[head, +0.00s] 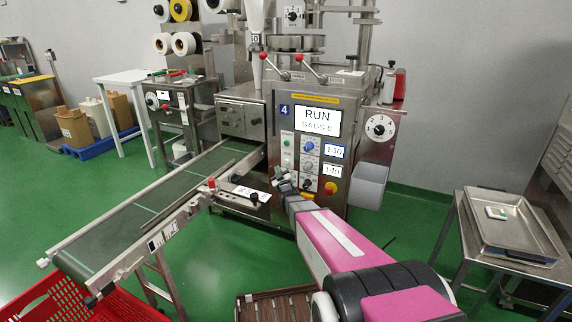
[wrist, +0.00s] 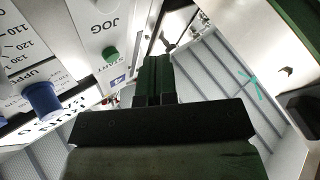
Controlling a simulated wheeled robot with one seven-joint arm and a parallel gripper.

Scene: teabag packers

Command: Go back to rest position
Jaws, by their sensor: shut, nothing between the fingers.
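My gripper (head: 281,178) is at the end of my pink arm, close in front of the control panel of the packing machine (head: 318,146). In the wrist view my gripper's two dark fingers (wrist: 154,75) are together with nothing between them. A green button (wrist: 109,54) under the word JOG and a blue knob (wrist: 41,98) are to the left of the fingers there. The machine's screen (head: 317,120) reads RUN and BAGS 0. My gripper hides a low part of the panel. I cannot tell whether it touches the panel.
A conveyor (head: 150,200) runs from the machine to the lower left, beside a red crate (head: 50,303). A steel tray (head: 511,250) stands on a side table at the right. A grey bin (head: 369,186) hangs on the machine's right side. Green floor shows between machine and side table.

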